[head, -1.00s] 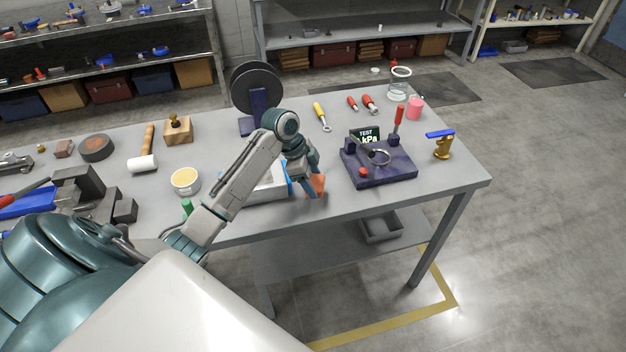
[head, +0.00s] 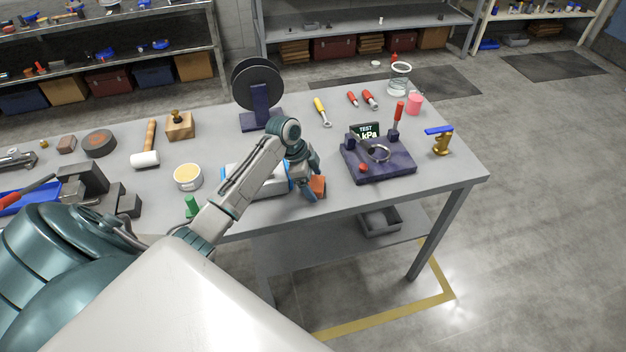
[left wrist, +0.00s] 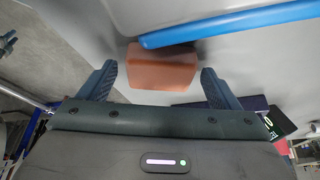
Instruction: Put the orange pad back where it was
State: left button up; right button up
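The orange pad (head: 318,187) is a small block on the grey table near its front edge, just right of a white case with blue edges (head: 270,184). My left gripper (head: 312,189) reaches down at the pad and partly hides it in the head view. In the left wrist view the pad (left wrist: 162,68) shows between the two spread blue fingers (left wrist: 158,74), with a gap on each side. A blue edge strip (left wrist: 225,27) of the case runs close beside the pad. My right gripper is not in view.
A dark test fixture (head: 378,164) with a gauge stands right of the pad. A black reel stand (head: 258,95) is behind the arm. A tub (head: 188,177) and a green object (head: 192,207) stand to the left. The table's front edge is close to the pad.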

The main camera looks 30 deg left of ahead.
pick_arm(q)
jog(key=b+v, duration=0.3)
jog(key=v, duration=0.9)
jog(key=shift+r+b, duration=0.2)
jog(key=shift+b, duration=0.15)
